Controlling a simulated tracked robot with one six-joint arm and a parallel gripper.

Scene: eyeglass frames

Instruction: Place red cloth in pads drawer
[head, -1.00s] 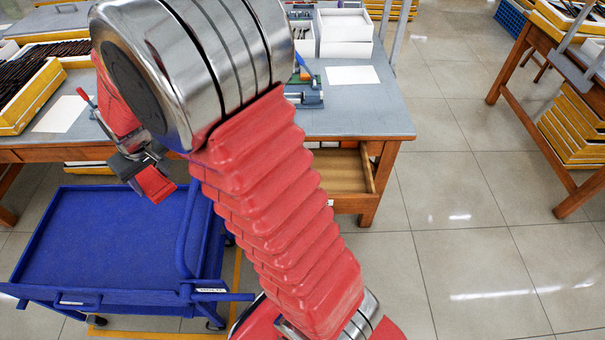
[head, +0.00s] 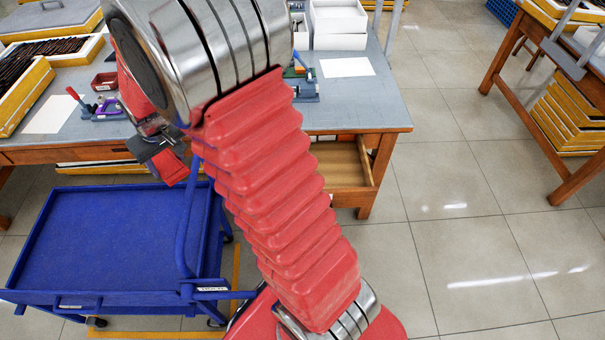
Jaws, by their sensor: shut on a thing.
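My gripper (head: 160,150) is shut on the red cloth (head: 172,169), which hangs below the jaws. They are in front of the table's front edge, above the back right part of the blue cart. An open wooden drawer (head: 343,165) sticks out under the right part of the table, to the right of my gripper. My red arm hides the drawer's left part. The visible part of its inside looks empty. I cannot read any label on it.
The grey-topped table (head: 365,105) holds trays, white boxes (head: 338,22), white sheets and small tools (head: 303,85). The blue cart (head: 110,235) stands at the front left. Tiled floor (head: 450,200) is clear to the right, before another table (head: 540,110).

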